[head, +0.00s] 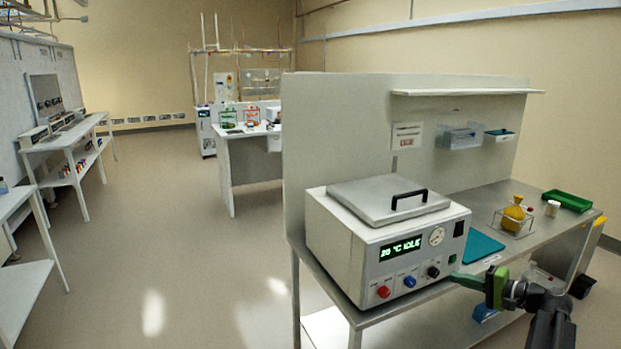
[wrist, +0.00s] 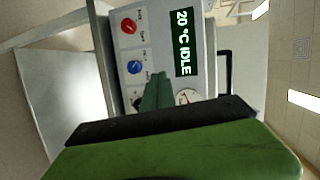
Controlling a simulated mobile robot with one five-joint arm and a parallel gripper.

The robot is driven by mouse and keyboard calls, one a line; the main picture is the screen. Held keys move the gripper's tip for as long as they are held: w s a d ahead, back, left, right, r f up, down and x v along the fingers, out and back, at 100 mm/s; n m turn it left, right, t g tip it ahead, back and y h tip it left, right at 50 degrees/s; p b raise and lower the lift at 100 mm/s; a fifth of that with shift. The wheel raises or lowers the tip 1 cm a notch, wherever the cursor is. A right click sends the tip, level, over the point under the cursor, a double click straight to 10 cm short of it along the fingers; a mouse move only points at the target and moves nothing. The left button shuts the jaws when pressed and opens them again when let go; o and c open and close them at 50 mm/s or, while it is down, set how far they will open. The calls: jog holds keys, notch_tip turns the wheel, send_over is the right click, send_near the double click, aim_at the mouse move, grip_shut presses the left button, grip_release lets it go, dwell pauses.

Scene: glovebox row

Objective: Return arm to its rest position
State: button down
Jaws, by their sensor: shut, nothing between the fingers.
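My gripper (head: 462,279) is at the lower right of the head view, just in front of the bench. Its green fingers are shut and empty, pointing left toward the front of a white heated bath unit (head: 335,240). In the wrist view the fingers (wrist: 158,85) lie in front of the unit's panel, over the area of its black knob. I cannot tell whether the fingertips touch the panel. The unit's display (head: 403,249) reads "20 °C IDLE". A red knob (head: 383,291) and a blue knob (head: 409,281) sit below it. Its grey lid is closed.
The steel bench (head: 540,210) carries a teal mat (head: 478,246), a yellow flask (head: 514,212) in a wire stand, a white cup (head: 552,208) and a green tray (head: 568,201). A panel (head: 340,120) with a shelf backs the bench. Open floor (head: 180,230) lies to the left.

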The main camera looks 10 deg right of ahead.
jog(key=w+a+f+n+g+p, duration=0.2)
jog(key=a+f+n+g, duration=0.15)
jog(key=a, duration=1.05)
jog(key=s+a+f+n+g+h+p, duration=0.2)
jog(key=s+a+g, duration=0.1)
jog(key=a, duration=0.5)
jog(key=s+a+f+n+g+h+p, duration=0.1)
jog(key=s+a+f+n+g+h, duration=0.1)
jog(key=a, duration=0.7)
jog(key=s+a+f+n+g+h+p, duration=0.2)
jog(key=s+a+n+g+h, duration=0.1)
jog(key=a, duration=0.5)
jog(key=shift+s+a+f+n+g+h+p, duration=0.2)
jog(key=shift+s+f+n+g+h+p, duration=0.15)
jog(key=shift+s+g+h, duration=0.35)
jog(key=shift+d, duration=0.1)
